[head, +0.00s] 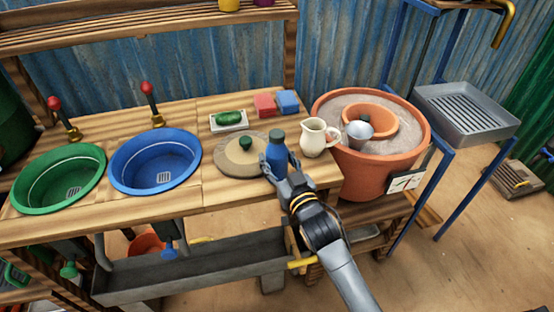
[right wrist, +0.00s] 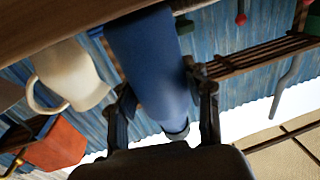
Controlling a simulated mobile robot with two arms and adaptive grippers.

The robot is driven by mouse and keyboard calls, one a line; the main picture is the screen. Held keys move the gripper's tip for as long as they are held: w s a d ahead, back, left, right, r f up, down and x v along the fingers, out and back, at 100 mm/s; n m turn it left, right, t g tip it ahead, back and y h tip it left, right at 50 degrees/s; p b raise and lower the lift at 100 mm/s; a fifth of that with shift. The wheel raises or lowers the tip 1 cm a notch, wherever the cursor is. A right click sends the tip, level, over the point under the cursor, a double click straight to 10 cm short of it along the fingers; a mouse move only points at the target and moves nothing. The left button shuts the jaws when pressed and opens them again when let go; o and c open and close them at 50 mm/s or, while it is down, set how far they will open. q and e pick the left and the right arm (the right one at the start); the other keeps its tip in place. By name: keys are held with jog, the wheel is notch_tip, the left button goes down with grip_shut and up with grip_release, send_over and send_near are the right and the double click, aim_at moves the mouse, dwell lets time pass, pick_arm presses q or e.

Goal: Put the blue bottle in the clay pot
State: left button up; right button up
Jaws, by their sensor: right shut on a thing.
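The blue bottle (head: 277,152) is upright at the front of the wooden counter. My right gripper (head: 280,174) is shut around it from the front. The right wrist view also shows the bottle (right wrist: 150,62) between the two fingers (right wrist: 162,95). I cannot tell whether its base touches the counter. The large clay pot (head: 353,175) stands to the right, filled with grey grainy material around a smaller clay inner pot (head: 381,112). A grey metal cup (head: 359,132) sits at the inner pot's front-left rim, partly covering its opening. My left gripper is not in view.
A cream jug (head: 315,140) stands between bottle and clay pot. A round lid (head: 232,160) with a green knob lies just left of the bottle. Behind are a soap dish (head: 229,127), a red block (head: 265,105) and a blue block (head: 287,102). Blue (head: 185,173) and green basins lie left.

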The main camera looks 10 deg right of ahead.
jog(key=shift+f, duration=0.1)
jog(key=o, duration=1.4)
